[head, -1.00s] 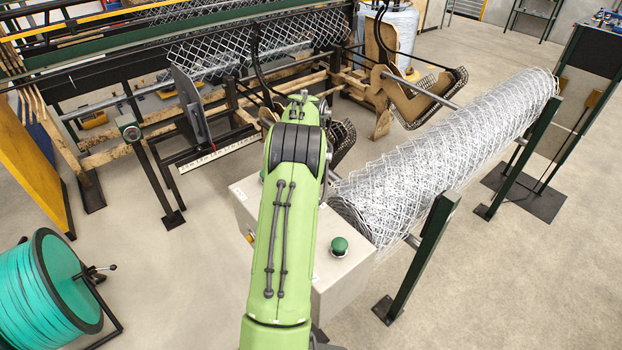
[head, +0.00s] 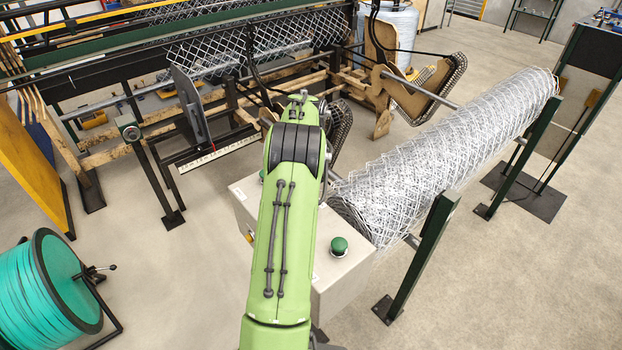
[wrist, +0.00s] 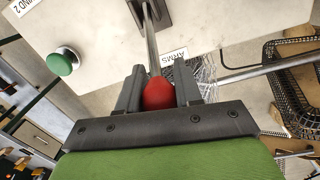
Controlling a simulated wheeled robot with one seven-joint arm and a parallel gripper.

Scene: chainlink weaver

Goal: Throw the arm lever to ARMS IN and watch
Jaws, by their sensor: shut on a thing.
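The arm lever is a metal rod (wrist: 151,40) with a red knob (wrist: 159,92), rising from a dark slot plate in the wrist view. My gripper (wrist: 158,84) is shut on the red knob, one grey finger on each side. A label reading ARMS (wrist: 173,57) lies beside the rod, partly covered. In the head view my arm hides the lever on the pale control box (head: 345,270). Two swing arms with dark chain-like pads show there: the far one (head: 420,100) is tilted beside the mesh roll (head: 440,155), the near one (head: 341,125) is partly hidden by my arm.
A green button (head: 338,246) sits on the box, also in the wrist view (wrist: 63,61). A dark green post (head: 422,255) stands right of the box. A teal wire spool (head: 50,290) is at lower left. Floor at lower right is clear.

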